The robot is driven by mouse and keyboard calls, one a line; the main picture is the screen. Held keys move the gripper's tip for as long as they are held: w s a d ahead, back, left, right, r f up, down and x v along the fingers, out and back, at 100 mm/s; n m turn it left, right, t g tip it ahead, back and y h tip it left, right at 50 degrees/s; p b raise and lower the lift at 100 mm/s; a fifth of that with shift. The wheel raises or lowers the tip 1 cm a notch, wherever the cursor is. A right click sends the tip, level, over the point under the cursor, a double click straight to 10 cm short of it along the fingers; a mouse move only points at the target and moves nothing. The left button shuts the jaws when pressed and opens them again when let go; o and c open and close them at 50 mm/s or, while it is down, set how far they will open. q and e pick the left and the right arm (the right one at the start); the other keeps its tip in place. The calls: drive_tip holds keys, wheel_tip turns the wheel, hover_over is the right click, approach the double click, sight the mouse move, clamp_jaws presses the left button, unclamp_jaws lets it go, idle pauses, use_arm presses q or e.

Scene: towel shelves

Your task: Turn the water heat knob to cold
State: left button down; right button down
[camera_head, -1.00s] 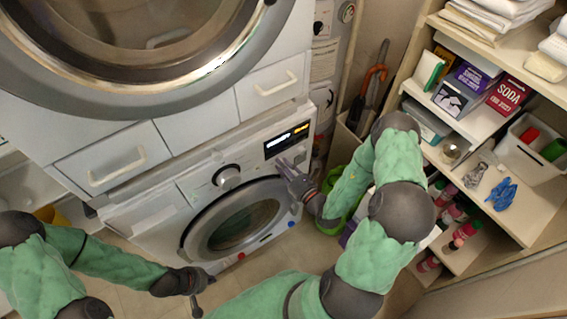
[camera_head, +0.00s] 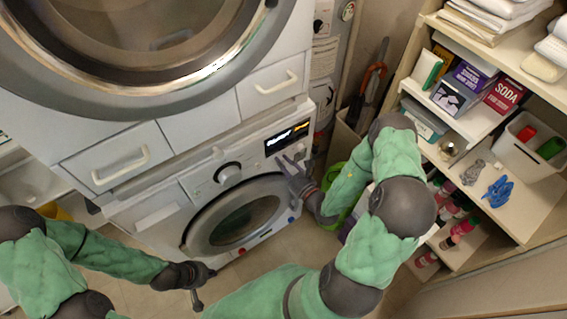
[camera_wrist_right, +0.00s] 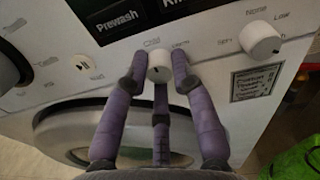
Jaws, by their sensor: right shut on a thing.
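A small white round knob (camera_wrist_right: 159,67) sits on the washer's control panel, with small labels above it that look like temperature words but are hard to read. My right gripper (camera_wrist_right: 158,84) is shut on this knob, with purple fingers on either side and one below. In the head view, my right gripper (camera_head: 290,166) reaches the panel just below the lit display (camera_head: 287,138), and its fingers hide the knob there. My left gripper (camera_head: 205,286) is open and empty, low in front of the washer (camera_head: 165,212).
A second white knob (camera_wrist_right: 261,40) is to the right, with labels including "Low". A larger dial (camera_head: 229,174) is left of the display. A dryer (camera_head: 130,138) is above the washer. Shelves (camera_head: 515,215) with boxes and bottles stand close on the right.

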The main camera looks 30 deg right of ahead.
drive_tip(key=shift+s+a+f, duration=0.1)
drive_tip(key=shift+f, duration=0.1)
drive_tip(key=c, duration=1)
unclamp_jaws()
drive_tip(key=shift+c, duration=0.2)
drive_tip(key=shift+r, duration=0.1)
drive_tip(key=s+d, duration=0.1)
drive_tip(key=s, duration=1)
drive_tip(key=shift+s+d+r, duration=0.15)
drive_tip(key=shift+s+r, duration=0.1)
drive_tip(key=shift+s, duration=0.15)
